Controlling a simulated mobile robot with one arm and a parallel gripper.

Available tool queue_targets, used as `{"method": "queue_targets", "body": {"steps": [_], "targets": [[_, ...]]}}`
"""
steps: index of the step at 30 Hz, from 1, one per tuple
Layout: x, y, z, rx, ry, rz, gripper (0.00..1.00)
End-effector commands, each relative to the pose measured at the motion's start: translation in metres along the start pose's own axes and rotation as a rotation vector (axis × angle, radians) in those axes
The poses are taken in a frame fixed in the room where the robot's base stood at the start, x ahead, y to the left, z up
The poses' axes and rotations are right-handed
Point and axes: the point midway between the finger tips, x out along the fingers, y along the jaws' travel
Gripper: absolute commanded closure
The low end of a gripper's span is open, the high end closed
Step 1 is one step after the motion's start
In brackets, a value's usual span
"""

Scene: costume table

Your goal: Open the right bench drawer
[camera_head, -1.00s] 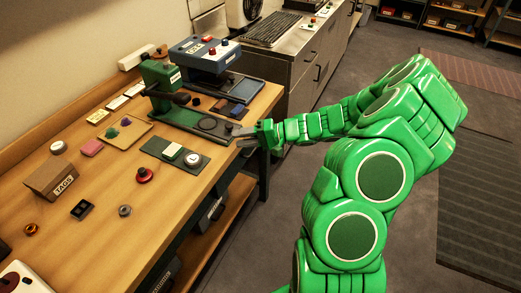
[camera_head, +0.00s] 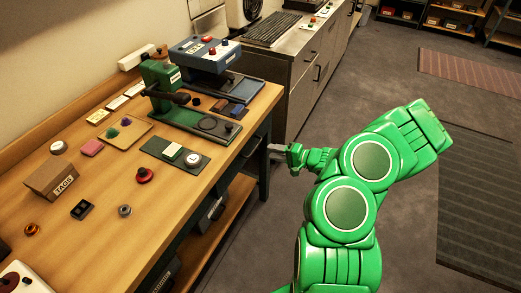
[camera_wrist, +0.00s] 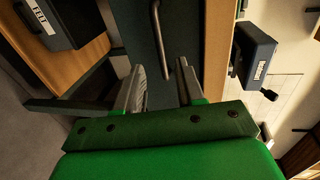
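The right bench drawer has a dark teal front, partly visible under the right end of the wooden bench top (camera_head: 215,165) in the head view. In the wrist view, the drawer front (camera_wrist: 138,28) fills the upper middle, with a grey bar handle (camera_wrist: 157,38) on it. The drawer looks shut. My gripper (camera_head: 272,150) is just right of the bench edge, facing the drawer. In the wrist view, my gripper (camera_wrist: 160,80) is open, its two fingers apart and empty. The handle lies ahead of the gap between them, apparently not gripped.
On the bench stand a green press (camera_head: 160,85), a blue press (camera_head: 205,60) and small loose parts. A lower shelf (camera_head: 222,225) holds dark bins; one labelled FELT (camera_wrist: 58,20) shows in the wrist view. Grey cabinets (camera_head: 305,75) stand behind.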

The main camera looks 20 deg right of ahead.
Motion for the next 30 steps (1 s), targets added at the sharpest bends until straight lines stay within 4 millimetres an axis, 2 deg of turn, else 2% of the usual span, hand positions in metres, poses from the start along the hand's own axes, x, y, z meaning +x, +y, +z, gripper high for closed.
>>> {"method": "queue_targets", "body": {"steps": [9,15,29,30], "targets": [[0.041,0.000,0.002,-0.001,-0.006,0.001,0.62],[0.058,0.000,0.002,0.000,-0.004,0.001,0.62],[0.066,0.000,0.001,0.000,-0.002,0.001,0.62],[0.066,0.000,0.001,0.000,-0.002,0.001,0.68]]}}
